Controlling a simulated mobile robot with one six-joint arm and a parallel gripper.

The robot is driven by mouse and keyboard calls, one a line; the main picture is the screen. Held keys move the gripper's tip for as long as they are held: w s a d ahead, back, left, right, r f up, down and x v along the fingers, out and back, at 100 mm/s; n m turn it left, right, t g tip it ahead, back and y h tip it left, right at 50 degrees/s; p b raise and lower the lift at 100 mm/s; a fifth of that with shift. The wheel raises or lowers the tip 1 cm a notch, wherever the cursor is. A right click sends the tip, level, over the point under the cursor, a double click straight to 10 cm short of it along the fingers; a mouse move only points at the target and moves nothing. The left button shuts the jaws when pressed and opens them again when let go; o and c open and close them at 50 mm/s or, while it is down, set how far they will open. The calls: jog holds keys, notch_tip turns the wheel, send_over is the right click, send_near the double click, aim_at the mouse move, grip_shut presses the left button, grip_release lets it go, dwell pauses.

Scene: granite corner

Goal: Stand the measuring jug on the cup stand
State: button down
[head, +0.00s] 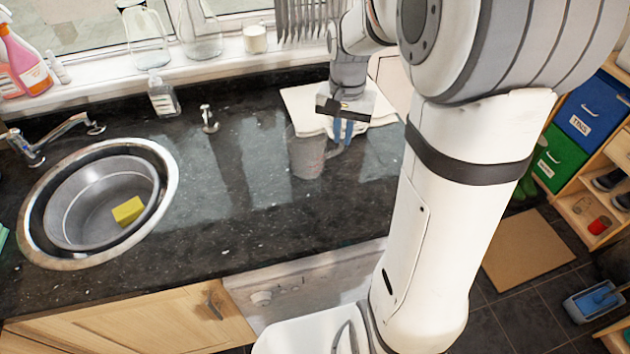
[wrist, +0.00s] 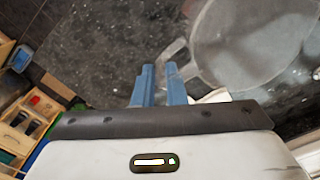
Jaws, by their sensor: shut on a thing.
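The measuring jug (head: 306,156) is clear and greyish, upright at the dark counter, with its handle toward the right in the head view. In the wrist view the jug (wrist: 250,45) fills the upper right, its handle (wrist: 174,54) reaching to my fingertips. My gripper (head: 343,130) points down with blue fingers, shut on the handle; the fingers also show in the wrist view (wrist: 161,86). I cannot tell whether the jug's base touches the counter. I cannot clearly make out a cup stand; a small upright whitish fitting (head: 209,119) stands left of the jug.
A pale cloth or board (head: 300,104) lies behind the jug. The sink (head: 62,210) with a yellow sponge (head: 128,210) is at left, and a clear bottle (head: 162,97) stands near the sill. Glass jugs (head: 146,40) line the sill. The counter's middle is clear.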

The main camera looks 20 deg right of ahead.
jog(key=shift+w+d+f, duration=0.1)
jog(key=shift+d, duration=0.1)
notch_tip(320, 180, down, 10)
jog(key=shift+r+p, duration=0.1)
jog(key=shift+p, duration=0.6)
jog(key=shift+d+f, duration=0.1)
jog(key=shift+f, duration=0.1)
jog(key=c, duration=1.5)
grip_release()
jog(key=shift+r, duration=0.1)
